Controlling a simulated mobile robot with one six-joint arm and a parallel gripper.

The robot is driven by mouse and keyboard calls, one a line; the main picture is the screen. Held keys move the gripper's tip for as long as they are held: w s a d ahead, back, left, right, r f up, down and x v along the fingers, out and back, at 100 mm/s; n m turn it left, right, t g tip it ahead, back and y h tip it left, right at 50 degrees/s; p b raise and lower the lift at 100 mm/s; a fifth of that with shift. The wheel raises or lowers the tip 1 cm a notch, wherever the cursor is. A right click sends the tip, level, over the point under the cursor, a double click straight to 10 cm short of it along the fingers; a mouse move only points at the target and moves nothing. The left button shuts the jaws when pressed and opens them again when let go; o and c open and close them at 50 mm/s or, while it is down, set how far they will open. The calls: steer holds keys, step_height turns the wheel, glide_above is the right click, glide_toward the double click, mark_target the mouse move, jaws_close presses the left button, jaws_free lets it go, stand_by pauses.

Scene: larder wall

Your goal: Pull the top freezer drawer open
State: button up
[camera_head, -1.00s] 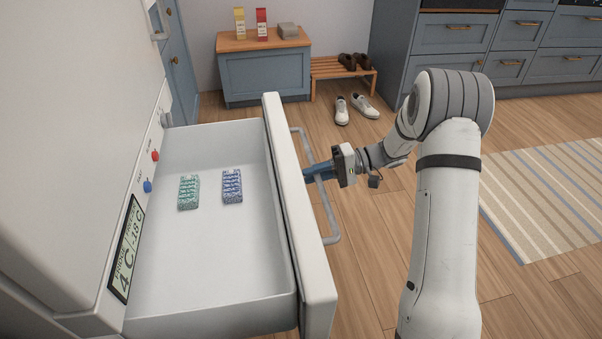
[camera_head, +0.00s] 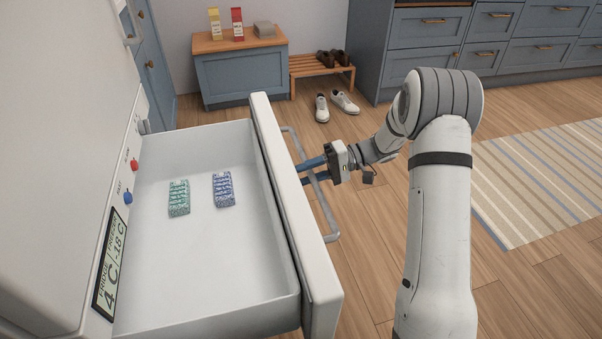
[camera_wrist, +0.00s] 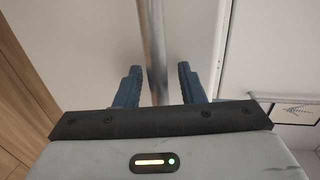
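The freezer drawer (camera_head: 215,260) stands pulled far out of the white fridge-freezer (camera_head: 75,120), its inside open to view. Its grey bar handle (camera_head: 325,215) runs along the front panel (camera_head: 290,205). My gripper (camera_head: 304,173) is at the handle, its blue fingers spread. In the wrist view the handle bar (camera_wrist: 153,35) passes between the two fingers of my gripper (camera_wrist: 159,70), with a gap on each side. A green-patterned pack (camera_head: 179,198) and a blue-patterned pack (camera_head: 223,189) lie on the drawer floor.
A blue cabinet (camera_head: 243,78) with a wooden top stands at the back, beside a shoe rack (camera_head: 320,68) and white shoes (camera_head: 344,102). Blue kitchen drawers (camera_head: 428,35) line the back right. A striped rug (camera_head: 545,185) lies at right. The floor near the drawer is clear.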

steer(key=p+v, duration=0.2)
steer(key=v, duration=0.6)
steer(key=shift+a, duration=0.1)
stand_by(0.3)
steer(key=s+d+r+m+t+h+p, duration=0.1)
steer(key=s+d+r+t+h+p, duration=0.1)
steer(key=s+r+h+p, duration=0.3)
steer(key=s+d+r+m+t+h+p, duration=0.1)
steer(key=s+d+r+t+h+p, duration=0.2)
steer(key=s+r+p, duration=1)
steer(key=s+d+r+m+t+h+p, duration=0.1)
steer(key=s+d+r+h+p, duration=0.4)
steer(key=r+p, duration=0.9)
steer(key=s+r+t+h, duration=0.1)
steer(key=s+r, duration=0.3)
steer(key=r, duration=0.6)
steer(key=shift+r+m+t+h, duration=0.3)
steer(key=shift+m+t+h, duration=0.1)
steer(key=shift+h, duration=0.1)
